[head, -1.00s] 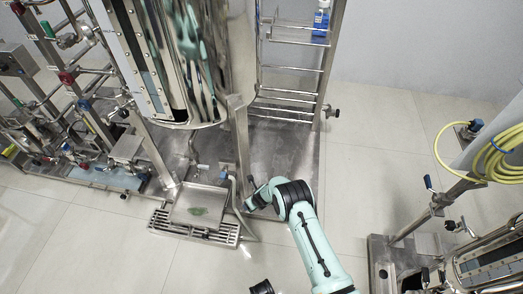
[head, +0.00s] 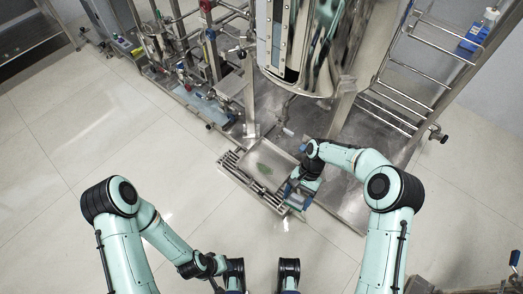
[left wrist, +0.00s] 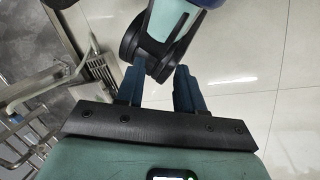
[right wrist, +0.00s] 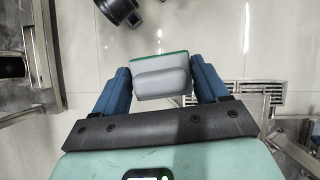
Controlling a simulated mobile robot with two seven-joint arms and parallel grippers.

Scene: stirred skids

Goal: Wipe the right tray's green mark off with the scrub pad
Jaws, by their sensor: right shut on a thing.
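The steel tray (head: 285,156) sits on a slatted floor grate in the head view, with a green mark (head: 264,169) on its bare surface. My right gripper (head: 298,196) is at the tray's right front side, apart from the mark. In the right wrist view its blue fingers (right wrist: 162,85) are shut on the scrub pad (right wrist: 161,76), a grey-white block with a thin green edge. My left gripper (left wrist: 160,88) is open and empty in the left wrist view, with floor showing between its fingers. Whether the pad touches the tray cannot be told.
The slatted grate (head: 240,174) surrounds the tray's front. A shiny steel tank (head: 310,50) stands just behind it, with pipes and valves to the left. A steel ladder-like rack (head: 420,75) and a blue bottle (head: 478,32) are at right. The tiled floor at left is clear.

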